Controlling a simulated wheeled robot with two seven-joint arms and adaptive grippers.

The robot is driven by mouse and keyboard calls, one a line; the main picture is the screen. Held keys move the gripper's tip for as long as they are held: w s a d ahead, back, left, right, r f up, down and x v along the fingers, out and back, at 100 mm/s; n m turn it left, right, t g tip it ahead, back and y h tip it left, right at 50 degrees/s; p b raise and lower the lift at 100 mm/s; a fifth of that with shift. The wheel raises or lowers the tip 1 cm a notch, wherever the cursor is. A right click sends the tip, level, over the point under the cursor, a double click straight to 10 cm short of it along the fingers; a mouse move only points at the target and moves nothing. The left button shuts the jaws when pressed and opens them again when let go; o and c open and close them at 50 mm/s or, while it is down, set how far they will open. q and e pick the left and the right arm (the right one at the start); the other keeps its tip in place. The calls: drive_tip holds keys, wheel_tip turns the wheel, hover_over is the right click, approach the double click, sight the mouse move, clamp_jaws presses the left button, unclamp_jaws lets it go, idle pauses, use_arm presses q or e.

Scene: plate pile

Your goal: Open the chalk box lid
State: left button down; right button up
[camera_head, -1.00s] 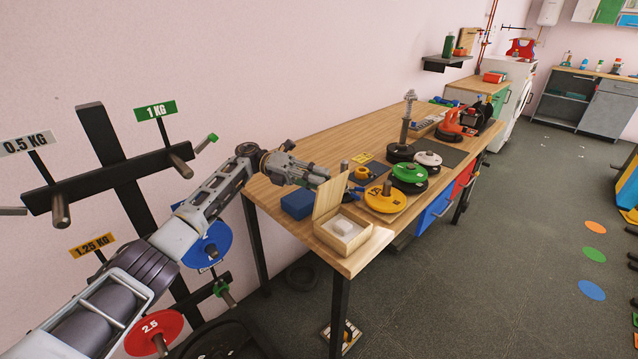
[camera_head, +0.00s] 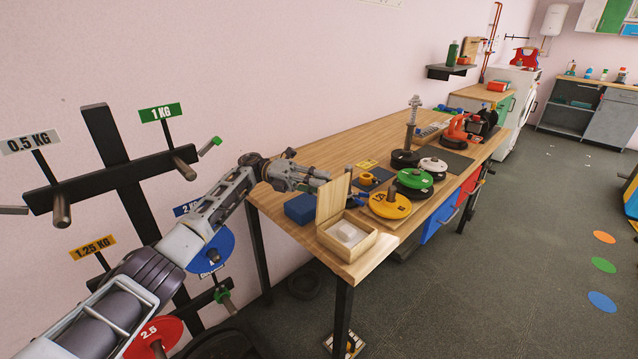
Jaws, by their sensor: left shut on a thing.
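The chalk box (camera_head: 360,246) is a small pale wooden box at the near corner of the workbench. Its lid (camera_head: 332,201) stands up, roughly upright, along the box's left side, so the box is open. A white block, seemingly chalk (camera_head: 348,232), lies inside. My left gripper (camera_head: 325,177) reaches in from the left behind the lid, with its fingertips at the lid's upper edge. It is shut on the lid; the exact contact is partly hidden. My right gripper is not in view.
The wooden workbench (camera_head: 330,138) runs along the wall. A blue box (camera_head: 300,208) sits left of the chalk box.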

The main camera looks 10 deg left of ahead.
use_arm(q)
drive_tip(key=c, duration=1.3)
unclamp_jaws()
drive_tip(key=shift+w+d, duration=0.1)
drive_tip(key=shift+a, duration=0.25)
drive_tip(key=v, duration=0.7)
drive_tip(key=shift+w, duration=0.1)
